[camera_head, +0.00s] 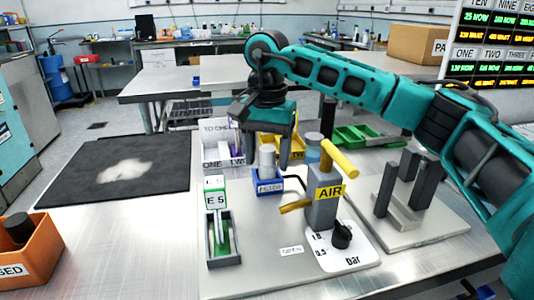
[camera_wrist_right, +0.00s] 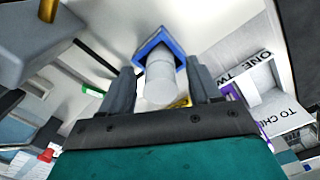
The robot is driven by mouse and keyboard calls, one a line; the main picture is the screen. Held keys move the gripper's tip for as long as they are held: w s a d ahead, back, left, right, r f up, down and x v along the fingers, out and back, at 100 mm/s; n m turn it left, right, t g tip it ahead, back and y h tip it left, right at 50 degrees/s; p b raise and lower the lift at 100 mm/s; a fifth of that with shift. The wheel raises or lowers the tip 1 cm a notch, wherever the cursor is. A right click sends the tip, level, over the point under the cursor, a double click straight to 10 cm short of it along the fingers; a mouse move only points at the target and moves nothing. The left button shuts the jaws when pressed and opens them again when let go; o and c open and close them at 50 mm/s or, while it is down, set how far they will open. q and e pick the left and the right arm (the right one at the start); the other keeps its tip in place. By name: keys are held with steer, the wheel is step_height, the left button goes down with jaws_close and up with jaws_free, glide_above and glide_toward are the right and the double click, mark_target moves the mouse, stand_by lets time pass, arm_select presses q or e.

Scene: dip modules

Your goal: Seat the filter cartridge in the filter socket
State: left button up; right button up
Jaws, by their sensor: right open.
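A pale grey-white cylinder, likely the filter cartridge (camera_head: 267,160), stands upright in a small blue holder (camera_head: 269,187) with a label that is hard to read. My right gripper (camera_head: 268,146) points down over it, open, with one finger on each side of its upper part. In the right wrist view the cartridge (camera_wrist_right: 160,84) lies between the two spread fingers, with gaps on both sides, and the blue holder (camera_wrist_right: 143,54) is beyond it. I cannot tell which part is the filter socket. My left gripper is not in view.
Right of the cartridge stands a grey AIR block (camera_head: 322,212) with yellow handles and a black knob (camera_head: 341,234). A grey post fixture (camera_head: 403,208) is further right. A green card rack (camera_head: 223,243), white bin (camera_head: 212,155), dark mat (camera_head: 105,172) and orange bin (camera_head: 35,255) lie left.

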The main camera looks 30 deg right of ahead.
step_height(320, 180, up, 12)
steer(key=p, duration=0.2)
stand_by(0.7)
